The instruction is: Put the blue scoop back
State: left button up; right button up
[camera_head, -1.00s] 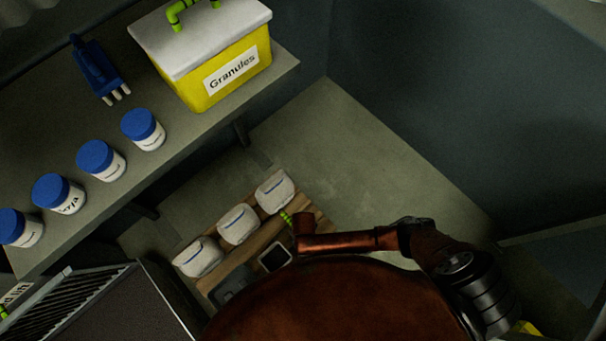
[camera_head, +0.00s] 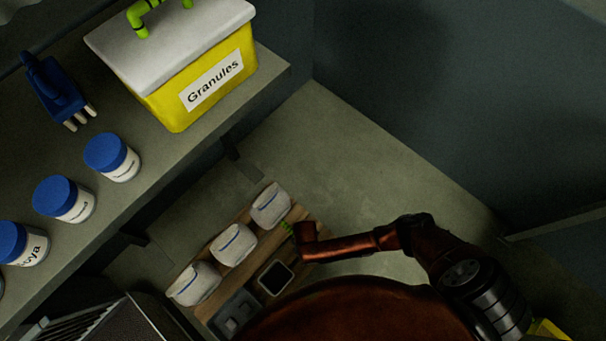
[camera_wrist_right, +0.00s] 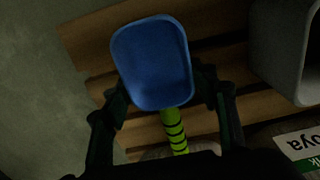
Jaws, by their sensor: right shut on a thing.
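The blue scoop (camera_wrist_right: 152,62) shows in the right wrist view, its open bowl facing the camera. Its bright green handle with black bands (camera_wrist_right: 174,130) runs down from the bowl. My right gripper (camera_wrist_right: 165,92) is shut on the scoop, with one dark finger on each side of it. In the head view my right arm (camera_head: 355,244) reaches in from the right over the wooden pallet. A small bright green piece (camera_head: 287,228) shows at its end, and the blue bowl is hidden there. My left gripper is in neither current view.
White containers (camera_head: 233,245) stand in a row on the wooden pallet (camera_head: 303,268), beside a dark square opening (camera_head: 276,278). The shelf (camera_head: 150,190) holds a yellow Granules box (camera_head: 200,95), blue-lidded jars (camera_head: 112,157) and a blue item with white prongs (camera_head: 58,90). Floor right of the pallet is clear.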

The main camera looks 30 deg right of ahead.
pick_arm(q)
jog(key=shift+w+d, duration=0.1)
pick_arm(e)
jog(key=shift+f, duration=0.2)
pick_arm(q)
jog(key=shift+f, duration=0.15)
pick_arm(e)
jog(key=o, duration=1.2)
jog(key=shift+o, duration=0.2)
jog(key=shift+r, duration=0.1)
jog(key=shift+r, duration=0.3)
pick_arm(q)
jog(key=s+a+r+g+y+p, duration=0.1)
jog(key=s+a+r+g+p, duration=0.2)
jog(key=s+a+r+p, duration=0.25)
notch_tip(320, 180, down, 7)
jog(key=s+p, duration=0.1)
jog(key=s, duration=0.1)
jog(key=shift+a+y, duration=0.4)
pick_arm(e)
notch_tip(320, 180, up, 12)
jog(key=shift+f, duration=0.25)
